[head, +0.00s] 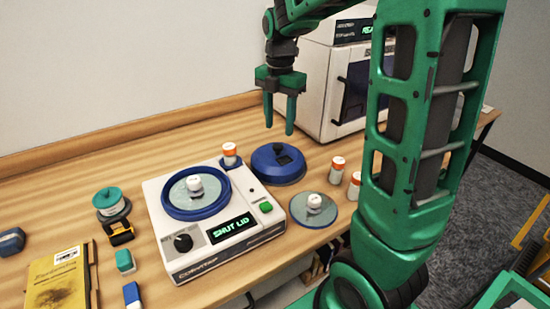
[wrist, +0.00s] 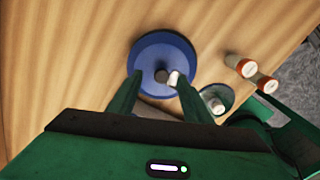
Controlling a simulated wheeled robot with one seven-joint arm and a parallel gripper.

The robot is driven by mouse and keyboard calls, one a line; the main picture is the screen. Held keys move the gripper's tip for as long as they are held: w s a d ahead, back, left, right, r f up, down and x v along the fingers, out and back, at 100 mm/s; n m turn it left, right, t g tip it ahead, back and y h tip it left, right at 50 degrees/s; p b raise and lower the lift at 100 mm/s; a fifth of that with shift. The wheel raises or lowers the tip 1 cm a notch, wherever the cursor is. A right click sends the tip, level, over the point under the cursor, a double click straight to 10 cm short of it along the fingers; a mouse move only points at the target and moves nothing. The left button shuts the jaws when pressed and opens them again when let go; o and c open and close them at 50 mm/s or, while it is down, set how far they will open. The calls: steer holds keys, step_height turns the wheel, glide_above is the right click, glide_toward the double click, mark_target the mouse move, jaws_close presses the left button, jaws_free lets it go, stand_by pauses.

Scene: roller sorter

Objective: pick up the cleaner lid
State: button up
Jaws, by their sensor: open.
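The cleaner lid (head: 265,172) looks like the blue round lid with a black knob (head: 283,156), lying on the table behind and right of the white machine (head: 190,262). In the wrist view the blue lid (wrist: 150,52) lies ahead of my fingertips, its dark knob (wrist: 161,75) showing between them. My gripper (head: 280,130) is open and empty, pointing down above the lid and apart from it. The fingers also show in the wrist view (wrist: 155,87). A small white object by the right fingertip is partly hidden.
A grey disc with a white knob (head: 314,211) lies right of the machine. Orange-capped vials (head: 338,169) stand nearby, one behind the machine (head: 229,153). A white boxy device (head: 322,95) stands at the back. A yellow book (head: 60,280) and small items lie left.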

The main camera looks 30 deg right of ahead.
mark_target(278, 145)
steer(key=shift+s+a+f, duration=0.15)
steer(key=shift+f, duration=0.8)
steer(key=shift+s+a+f, duration=0.2)
steer(key=shift+f, duration=0.75)
steer(key=shift+s+a+f, duration=0.15)
steer(key=shift+f, duration=0.8)
steer(key=shift+c, duration=0.3)
jaws_close()
